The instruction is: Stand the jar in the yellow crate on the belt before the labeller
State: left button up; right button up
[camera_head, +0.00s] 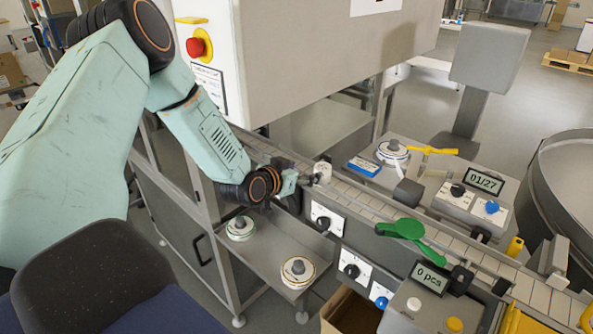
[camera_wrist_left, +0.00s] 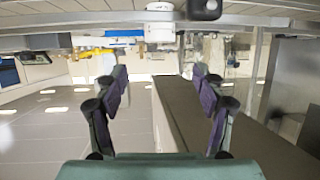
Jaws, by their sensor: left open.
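A small white jar (camera_head: 322,171) stands on the conveyor belt (camera_head: 375,198), below the large grey cabinet. My left gripper (camera_head: 302,179) is just left of the jar, at the near edge of the belt, and appears empty. In the left wrist view, which is upside down, the left gripper (camera_wrist_left: 160,85) has its fingers spread wide. A white cylinder, probably the jar (camera_wrist_left: 160,24), shows beyond the gap between them. A yellow edge (camera_head: 512,320) at the lower right may be part of the yellow crate, but it is mostly out of view. My right gripper is not in view.
The grey cabinet (camera_head: 330,50) with a red button (camera_head: 198,46) stands behind my left arm. A green paddle (camera_head: 408,230) juts over the belt's near side. Counter boxes (camera_head: 430,280) stand at the lower right. Round reels (camera_head: 297,271) lie on a low shelf.

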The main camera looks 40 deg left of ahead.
pick_arm(q)
jog(key=s+d+f+g+h, duration=0.1)
jog(key=s+d+f+g, duration=0.3)
jog(key=s+d+f, duration=0.4)
jog(key=s+d+f+g+h, duration=0.1)
jog(key=s+d+f+g, duration=0.2)
jog(key=s+d+f, duration=0.55)
jog(key=s+d+g+y, duration=0.1)
jog(key=s+g, duration=0.5)
jog(key=s, duration=1.7)
jog(key=shift+d+f+g+p, duration=0.3)
jog(key=shift+f, duration=0.1)
notch_tip(320, 180, down, 16)
jog(key=b, duration=1.6)
